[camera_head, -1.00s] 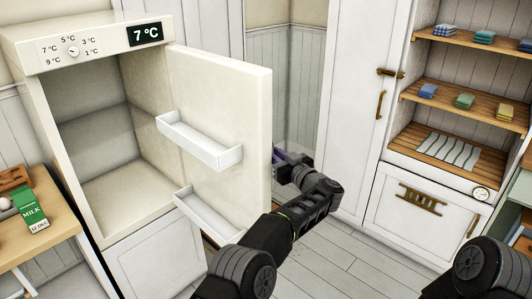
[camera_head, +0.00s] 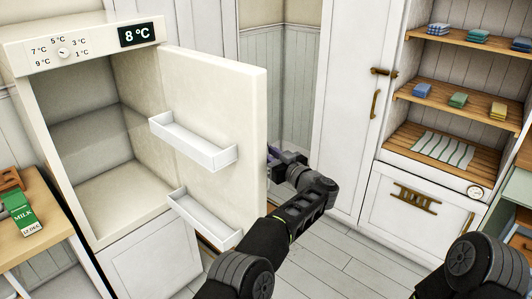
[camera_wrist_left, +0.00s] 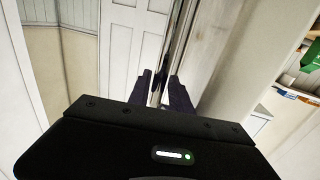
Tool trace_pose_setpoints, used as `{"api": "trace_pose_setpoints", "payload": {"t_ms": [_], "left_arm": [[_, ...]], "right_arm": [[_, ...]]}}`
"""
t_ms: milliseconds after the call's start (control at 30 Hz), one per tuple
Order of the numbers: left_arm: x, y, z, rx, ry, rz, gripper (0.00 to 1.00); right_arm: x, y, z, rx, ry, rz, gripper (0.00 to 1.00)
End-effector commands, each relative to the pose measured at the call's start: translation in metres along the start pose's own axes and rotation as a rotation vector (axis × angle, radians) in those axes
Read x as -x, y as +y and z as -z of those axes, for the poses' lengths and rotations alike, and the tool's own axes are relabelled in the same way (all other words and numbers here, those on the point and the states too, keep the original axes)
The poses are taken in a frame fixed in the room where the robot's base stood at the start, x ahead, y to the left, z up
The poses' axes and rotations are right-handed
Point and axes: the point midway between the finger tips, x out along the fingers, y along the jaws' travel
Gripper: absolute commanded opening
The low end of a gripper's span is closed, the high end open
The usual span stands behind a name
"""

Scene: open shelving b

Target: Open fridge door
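The fridge (camera_head: 95,35) stands at the left of the head view, with its empty interior exposed. Its cream door (camera_head: 215,100) is swung wide out to the right, with two white shelves on the inner face. My left gripper (camera_head: 272,155) is at the door's outer side, its fingertips partly hidden behind the door edge. In the left wrist view, its dark fingers (camera_wrist_left: 163,90) sit close on both sides of a shiny metal handle bar (camera_wrist_left: 178,45). The gripper looks shut on it. My right gripper is not in view; only part of that arm shows at lower right.
A white cabinet (camera_head: 355,90) and open shelves with folded cloths (camera_head: 457,100) stand at the right. Grey floor (camera_head: 340,255) is clear between them.

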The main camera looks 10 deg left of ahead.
Motion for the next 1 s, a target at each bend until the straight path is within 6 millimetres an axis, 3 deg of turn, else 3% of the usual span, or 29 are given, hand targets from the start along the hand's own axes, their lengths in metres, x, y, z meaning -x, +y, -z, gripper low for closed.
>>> {"api": "trace_pose_setpoints", "payload": {"t_ms": [267, 600, 1000], "left_arm": [[0.017, 0.001, -0.001, -0.001, -0.001, -0.001, 0.25], [0.069, 0.001, 0.000, -0.001, 0.003, -0.003, 0.25], [0.076, -0.001, 0.000, 0.001, 0.000, 0.003, 0.25]], "right_arm": [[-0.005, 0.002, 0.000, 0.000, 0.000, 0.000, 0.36], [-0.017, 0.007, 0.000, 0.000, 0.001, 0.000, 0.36], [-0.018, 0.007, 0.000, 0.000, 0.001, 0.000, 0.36]]}}
